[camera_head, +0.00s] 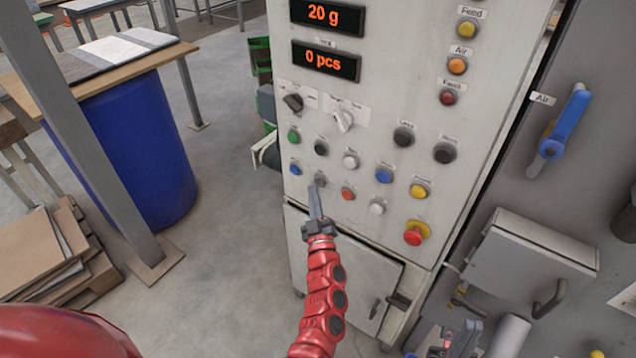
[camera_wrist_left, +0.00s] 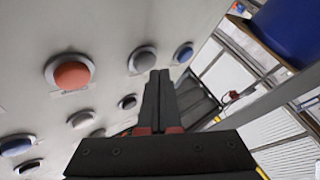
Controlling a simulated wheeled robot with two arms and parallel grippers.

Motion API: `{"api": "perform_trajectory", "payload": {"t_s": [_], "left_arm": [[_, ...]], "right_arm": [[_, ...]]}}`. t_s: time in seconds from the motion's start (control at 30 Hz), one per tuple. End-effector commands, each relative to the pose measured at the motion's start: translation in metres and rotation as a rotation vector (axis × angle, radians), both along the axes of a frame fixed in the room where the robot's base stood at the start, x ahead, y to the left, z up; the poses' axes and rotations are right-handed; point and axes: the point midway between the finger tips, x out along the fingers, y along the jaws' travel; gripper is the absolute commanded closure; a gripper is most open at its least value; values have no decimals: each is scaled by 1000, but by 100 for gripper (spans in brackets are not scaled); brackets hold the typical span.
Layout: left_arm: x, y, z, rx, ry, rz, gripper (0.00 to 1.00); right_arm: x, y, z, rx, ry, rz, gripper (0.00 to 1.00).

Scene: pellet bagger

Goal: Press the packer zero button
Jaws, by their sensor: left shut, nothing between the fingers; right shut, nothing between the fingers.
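The pale control panel (camera_head: 370,110) carries rows of coloured buttons; their small labels are too blurred to read, so I cannot tell which is packer zero. My left gripper (camera_head: 314,190) is shut and empty, its fingertips at the panel's lower button row. The tips are close to a grey button (camera_head: 321,181), between it and a blue button (camera_head: 296,169). In the left wrist view the closed fingers (camera_wrist_left: 160,74) overlap the edge of the grey button (camera_wrist_left: 142,60); contact cannot be told.
An orange button (camera_head: 347,193) and a white button (camera_head: 377,207) share the row. A red emergency-stop-like knob (camera_head: 414,234) sits lower right. Two displays (camera_head: 326,62) read 20 g and 0 pcs. A grey box (camera_head: 535,260) protrudes at right; a blue barrel (camera_head: 140,150) stands left.

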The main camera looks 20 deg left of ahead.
Motion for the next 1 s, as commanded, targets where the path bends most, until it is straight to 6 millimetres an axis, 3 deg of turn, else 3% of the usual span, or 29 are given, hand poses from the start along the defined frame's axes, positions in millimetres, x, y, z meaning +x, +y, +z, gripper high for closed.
{"api": "perform_trajectory", "payload": {"t_s": [0.47, 1.0], "left_arm": [[-8, 3, 0, 1, 0, 0, 100], [-58, 21, 0, 1, 0, -1, 100]], "right_arm": [[0, 0, 2, 0, 0, 0, 100], [0, 0, 6, 0, 0, 0, 100]]}}
